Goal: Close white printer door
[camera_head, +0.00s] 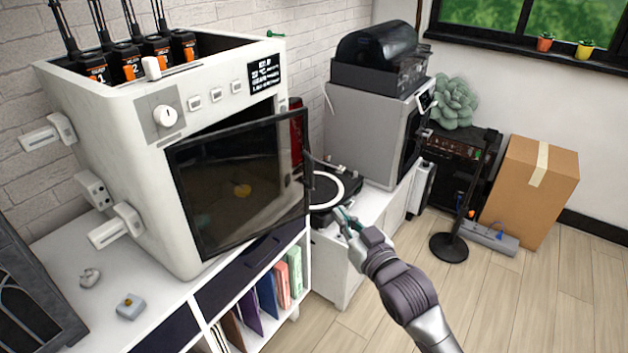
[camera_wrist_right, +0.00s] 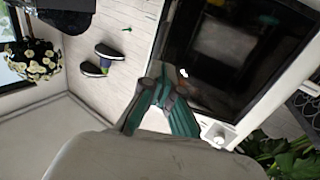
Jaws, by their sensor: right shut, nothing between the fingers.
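The white printer (camera_head: 140,190) stands on the cabinet at the left. Its dark glass door (camera_head: 215,215) is partly open, its free edge swung out to the right with a dark handle (camera_head: 308,172) on it. A small yellow thing shows through the glass. My right gripper (camera_head: 344,217) is shut and empty, just right of the door's lower free corner; I cannot tell whether it touches. In the right wrist view the closed green fingers (camera_wrist_right: 168,104) lie over part of a dark, black-framed glass panel (camera_wrist_right: 215,75). My left gripper is out of view.
A grey machine with a black top (camera_head: 365,130) and a turntable (camera_head: 340,188) stand right of the door. Small items (camera_head: 130,306) lie on the white cabinet top. A cardboard box (camera_head: 530,190) and black stand (camera_head: 450,246) are on the floor. Floor at the lower right is clear.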

